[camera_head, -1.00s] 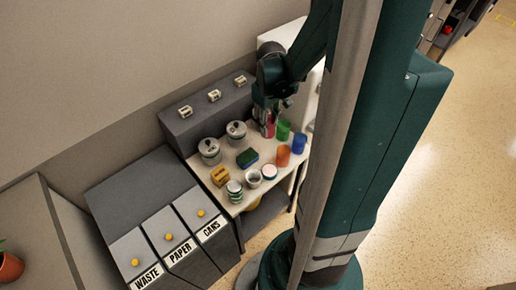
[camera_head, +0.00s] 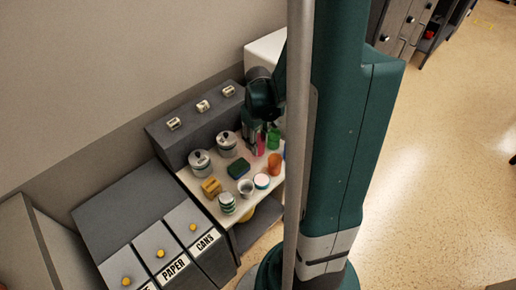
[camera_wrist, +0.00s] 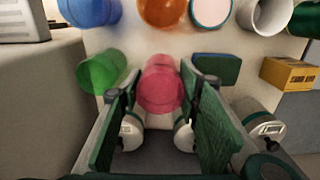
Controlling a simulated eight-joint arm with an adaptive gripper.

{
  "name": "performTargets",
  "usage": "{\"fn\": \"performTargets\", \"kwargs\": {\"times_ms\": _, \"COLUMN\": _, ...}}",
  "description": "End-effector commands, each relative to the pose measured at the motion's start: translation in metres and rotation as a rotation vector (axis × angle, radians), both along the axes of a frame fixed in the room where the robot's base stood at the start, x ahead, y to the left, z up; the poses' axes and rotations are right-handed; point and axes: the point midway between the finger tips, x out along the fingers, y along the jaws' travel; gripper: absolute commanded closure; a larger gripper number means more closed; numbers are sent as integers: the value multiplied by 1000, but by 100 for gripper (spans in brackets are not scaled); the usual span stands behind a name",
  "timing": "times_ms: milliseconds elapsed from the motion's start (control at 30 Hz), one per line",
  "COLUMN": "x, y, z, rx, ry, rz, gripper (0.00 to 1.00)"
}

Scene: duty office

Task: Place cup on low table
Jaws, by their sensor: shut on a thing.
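A pink cup (camera_wrist: 162,88) is between the two finger pads of my gripper (camera_wrist: 160,108) in the wrist view. My gripper is shut on it. In the head view my gripper (camera_head: 257,132) is over the back of a white-topped table (camera_head: 224,218), and a little of the pink cup (camera_head: 261,146) shows beneath it. I cannot tell whether the cup touches the tabletop. A green cup (camera_wrist: 101,72) is close beside it on the left in the wrist view. An orange cup (camera_wrist: 162,9) and a blue cup (camera_wrist: 91,9) are at the top edge.
A sponge (camera_head: 238,168), yellow block (camera_head: 211,187), white cup (camera_head: 246,188), striped jar (camera_head: 226,204) and two grey pots (camera_head: 200,163) crowd the table. Open floor (camera_head: 440,190) lies right.

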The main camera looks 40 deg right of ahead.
Motion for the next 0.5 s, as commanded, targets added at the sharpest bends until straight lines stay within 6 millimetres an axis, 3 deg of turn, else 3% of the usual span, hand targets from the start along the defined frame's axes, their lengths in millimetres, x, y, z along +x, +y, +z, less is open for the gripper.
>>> {"fn": "performTargets", "kwargs": {"times_ms": 300, "x": 1, "y": 0, "z": -30, "rx": 0, "ry": 0, "rz": 0, "gripper": 77}}
{"fn": "performTargets", "kwargs": {"times_ms": 500, "x": 0, "y": 0, "z": -39, "rx": 0, "ry": 0, "rz": 0, "gripper": 77}}
